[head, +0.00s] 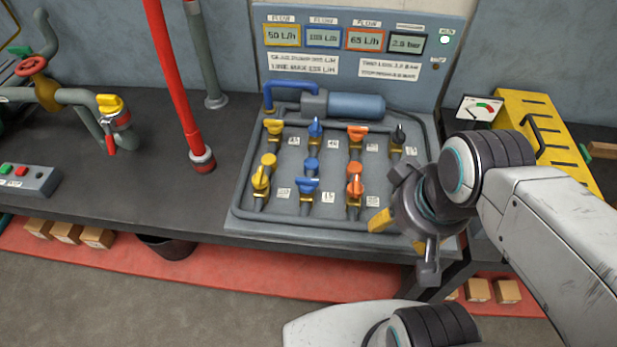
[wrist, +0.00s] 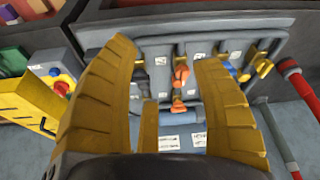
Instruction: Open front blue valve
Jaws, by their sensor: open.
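The front blue valve (head: 307,186) is in the middle of the front row on the grey pipe panel (head: 235,217). Its handle lies across its pipe in the head view. A second blue valve (head: 315,129) stands behind it in the back row. My gripper (head: 403,248) is open and empty, to the right of the front blue valve, near the panel's front right corner. In the wrist view my gripper (wrist: 165,56) has its fingers spread around the view of an orange valve (wrist: 180,75). A blue valve (wrist: 231,69) shows partly hidden behind the right finger.
Front yellow (head: 262,180) and orange (head: 355,186) valves flank the front blue valve closely. A blue cylinder (head: 355,106) and display board (head: 350,62) stand behind. A red pipe (head: 178,80) rises at left; a yellow case (head: 540,125) is at right. The bench left of the panel has free room.

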